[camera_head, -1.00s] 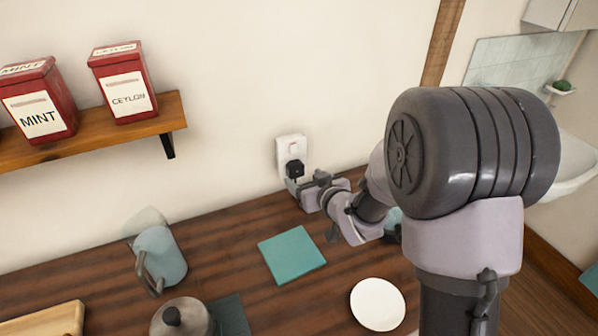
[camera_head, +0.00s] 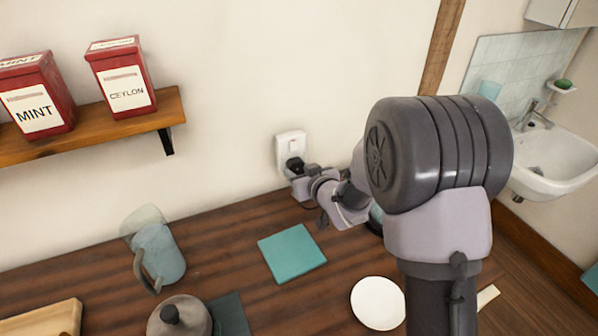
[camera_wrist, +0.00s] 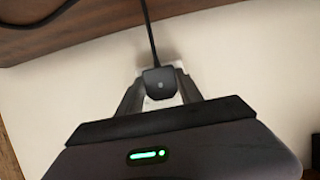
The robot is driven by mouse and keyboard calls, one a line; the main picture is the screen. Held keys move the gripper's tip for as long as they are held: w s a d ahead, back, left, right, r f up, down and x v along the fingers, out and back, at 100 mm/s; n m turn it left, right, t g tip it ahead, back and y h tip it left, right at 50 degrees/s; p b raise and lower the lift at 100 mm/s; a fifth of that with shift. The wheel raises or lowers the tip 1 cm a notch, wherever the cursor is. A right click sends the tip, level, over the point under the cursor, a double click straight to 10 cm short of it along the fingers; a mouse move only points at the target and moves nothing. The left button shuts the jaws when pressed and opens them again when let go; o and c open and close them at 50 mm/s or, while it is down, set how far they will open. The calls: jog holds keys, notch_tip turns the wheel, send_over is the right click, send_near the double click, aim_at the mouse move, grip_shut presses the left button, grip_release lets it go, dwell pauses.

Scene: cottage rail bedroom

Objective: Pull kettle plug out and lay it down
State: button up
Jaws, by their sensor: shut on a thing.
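The black kettle plug (camera_head: 294,164) is at the white wall socket (camera_head: 291,144) above the counter. In the wrist view the plug (camera_wrist: 158,84) sits between the two fingers of my gripper (camera_wrist: 158,92), with its cord running up the picture. My gripper (camera_head: 298,180) is shut on the plug. Whether the pins are still in the socket cannot be told. Part of the socket shows behind the plug in the wrist view. A grey lidded pot (camera_head: 180,318) stands at the counter's front left; I cannot tell whether it is the kettle.
A teal square mat (camera_head: 291,253) lies on the wooden counter (camera_head: 225,235), with bare wood around it. A white plate (camera_head: 378,303) is to its right and a glass jug (camera_head: 157,255) to its left. A shelf (camera_head: 95,135) with red tins is at upper left.

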jog(key=shift+s+d+b, duration=0.3)
jog(key=shift+s+d, duration=0.05)
jog(key=shift+s, duration=0.5)
jog(key=shift+s+d+b, duration=0.35)
jog(key=shift+s, duration=0.5)
jog(key=shift+s+d+b, duration=0.3)
jog(key=shift+s+d, duration=0.05)
jog(key=shift+s, duration=0.5)
